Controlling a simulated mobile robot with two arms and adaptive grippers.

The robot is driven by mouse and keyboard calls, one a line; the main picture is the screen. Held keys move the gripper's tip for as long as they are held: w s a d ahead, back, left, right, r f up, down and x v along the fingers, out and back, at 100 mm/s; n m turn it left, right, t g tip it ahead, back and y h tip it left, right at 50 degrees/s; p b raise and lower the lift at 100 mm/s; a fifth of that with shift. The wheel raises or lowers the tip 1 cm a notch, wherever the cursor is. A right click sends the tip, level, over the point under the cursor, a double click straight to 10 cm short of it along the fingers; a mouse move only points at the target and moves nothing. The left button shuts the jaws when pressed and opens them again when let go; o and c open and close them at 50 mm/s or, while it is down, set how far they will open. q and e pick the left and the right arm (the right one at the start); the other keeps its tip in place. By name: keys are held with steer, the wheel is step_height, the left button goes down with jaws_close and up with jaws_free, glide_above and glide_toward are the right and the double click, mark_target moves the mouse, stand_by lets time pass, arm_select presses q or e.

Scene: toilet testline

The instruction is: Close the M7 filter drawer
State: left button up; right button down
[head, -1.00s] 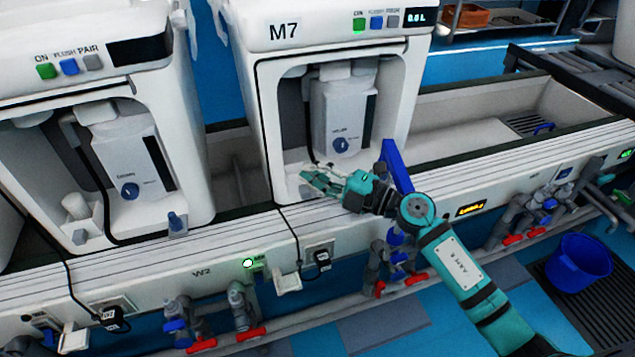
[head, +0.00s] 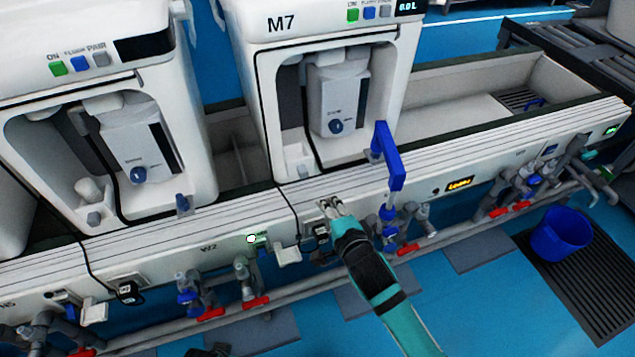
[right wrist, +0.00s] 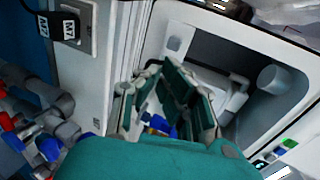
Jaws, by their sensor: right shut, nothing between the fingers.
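The M7 machine (head: 285,55) stands in the middle of the head view with its front recess open to view. A grey unit with a blue knob (head: 338,95) hangs in the recess. A small white box-like part (head: 297,160) sits at the recess's lower left; I cannot tell if this is the filter drawer, or how far any drawer is pulled out. My right gripper (head: 330,206) is shut and empty in front of the bench edge, below M7 and apart from the recess. In the right wrist view its fingers (right wrist: 172,82) point toward a white recess.
A blue L-shaped handle (head: 396,170) stands up right of my right gripper. Pipes with red valve handles (head: 408,249) run below the bench. A neighbouring machine (head: 70,100) is at left. A blue bucket (head: 560,235) stands on the floor. A dark shape at the bottom edge is unclear.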

mark_target(298, 161)
steer(key=x, duration=0.2)
steer(key=b+x, duration=0.1)
steer(key=x, duration=0.2)
steer(key=r+x, duration=0.1)
steer(key=x, duration=0.2)
steer(key=shift+w+a+f, duration=0.1)
steer(key=shift+w, duration=0.15)
arm_select(q)
step_height(298, 161, up, 6)
steer(key=w, duration=0.1)
steer(key=shift+w, duration=0.15)
arm_select(e)
steer(key=shift+w+a, duration=0.2)
steer(key=shift+w, duration=0.45)
arm_select(q)
steer(key=shift+r, duration=0.1)
arm_select(e)
steer(key=shift+w+b, duration=0.15)
steer(key=shift+b, duration=0.15)
steer(key=w, duration=0.1)
steer(key=w+a, duration=0.1)
steer(key=shift+w+b, duration=0.3)
steer(key=shift+w, duration=0.05)
arm_select(q)
steer(key=v, duration=0.2)
steer(key=shift+w+r, duration=0.25)
steer(key=shift+r, duration=0.1)
steer(key=shift+f, duration=0.15)
